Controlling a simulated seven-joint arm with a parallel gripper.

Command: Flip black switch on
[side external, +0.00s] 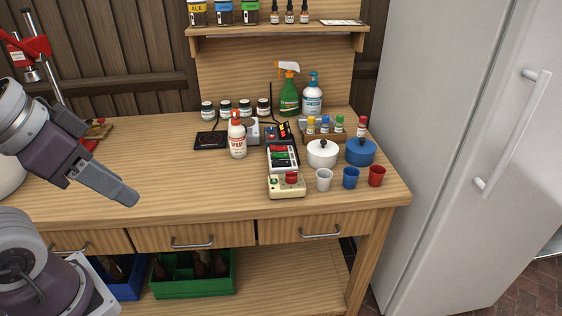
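A cream control box (288,188) with a red knob (291,177) sits near the front edge of the bench. Right behind it is a white panel (283,159) with green, red and dark parts on its top. Behind that panel stands a dark device with blue and yellow patches (278,132). A black switch cannot be picked out for certain at this size. My gripper (127,196) is at the left, above the bench and well apart from these devices. It points down and to the right, seen from the side, so its opening is hidden.
A white pot (322,153), a blue pot (360,152) and small cups (351,178) stand to the right. Jars and bottles line the back. The bench's left middle (180,180) is clear. A fridge (470,150) stands at right.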

